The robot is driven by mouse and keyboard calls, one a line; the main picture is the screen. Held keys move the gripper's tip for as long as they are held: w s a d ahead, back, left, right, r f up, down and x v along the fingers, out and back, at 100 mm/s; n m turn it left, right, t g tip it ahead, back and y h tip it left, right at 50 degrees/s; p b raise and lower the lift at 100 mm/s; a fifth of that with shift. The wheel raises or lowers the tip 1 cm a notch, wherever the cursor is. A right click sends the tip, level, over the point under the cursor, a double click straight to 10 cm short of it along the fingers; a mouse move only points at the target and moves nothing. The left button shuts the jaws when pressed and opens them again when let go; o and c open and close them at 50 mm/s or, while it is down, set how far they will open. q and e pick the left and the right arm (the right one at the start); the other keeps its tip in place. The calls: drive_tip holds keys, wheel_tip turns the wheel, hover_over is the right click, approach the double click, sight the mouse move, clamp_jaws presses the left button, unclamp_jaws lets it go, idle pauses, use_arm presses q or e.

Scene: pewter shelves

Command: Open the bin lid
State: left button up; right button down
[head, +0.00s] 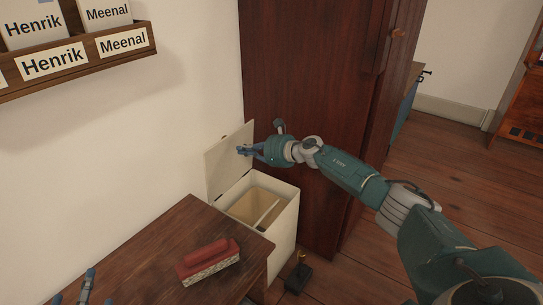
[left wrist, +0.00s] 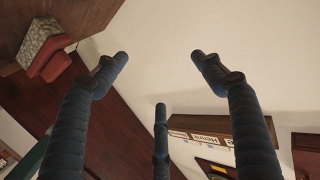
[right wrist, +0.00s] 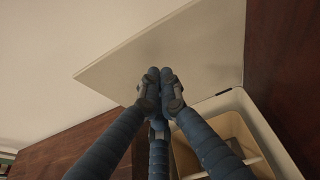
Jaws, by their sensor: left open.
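The white bin (head: 284,228) stands between the desk and the dark cabinet. Its lid (head: 224,172) is up, standing steeply near the wall, and the bin's inside shows with a pale strip across it. My right gripper (head: 244,150) is at the upper part of the raised lid. In the right wrist view its fingertips (right wrist: 156,78) are together in front of the lid (right wrist: 200,55), with the open bin (right wrist: 228,108) below; nothing shows between them, and contact with the lid is unclear. My left gripper (head: 84,288) is open and empty (left wrist: 160,75), at the lower left.
A wooden desk (head: 140,258) bears a red-backed brush (head: 208,262), left of the bin. A tall dark cabinet (head: 300,90) stands behind and right of the bin. A small black object (head: 298,279) is on the floor. A name-labelled rack (head: 95,62) hangs on the wall. Open floor lies at right.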

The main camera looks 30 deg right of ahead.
use_arm(q)
drive_tip(key=s+a+f+g+y+p, duration=0.1)
drive_tip(key=s+f+g, duration=0.2)
drive_tip(key=s+f, duration=0.1)
drive_tip(key=s+a+f+g+p, duration=0.1)
drive_tip(key=s+a+f+g, duration=0.1)
drive_tip(key=s+f+g, duration=0.1)
drive_tip(key=s+a+f+g+y+p, duration=0.1)
drive_tip(key=s+a+f+g, duration=0.1)
drive_tip(key=s+f, duration=0.3)
drive_tip(key=shift+s+f+g+y+p, duration=0.15)
drive_tip(key=shift+f+g, duration=0.1)
drive_tip(key=shift+f, duration=0.35)
drive_tip(key=shift+s+f+g+y+p, duration=0.15)
drive_tip(key=shift+f+g, duration=0.1)
drive_tip(key=shift+f, duration=0.3)
drive_tip(key=shift+s+f, duration=0.15)
drive_tip(key=shift+s, duration=0.1)
use_arm(e)
drive_tip(key=s+d+r, duration=0.3)
drive_tip(key=s+r, duration=0.3)
drive_tip(key=s, duration=0.2)
drive_tip(key=shift+d+r, duration=0.25)
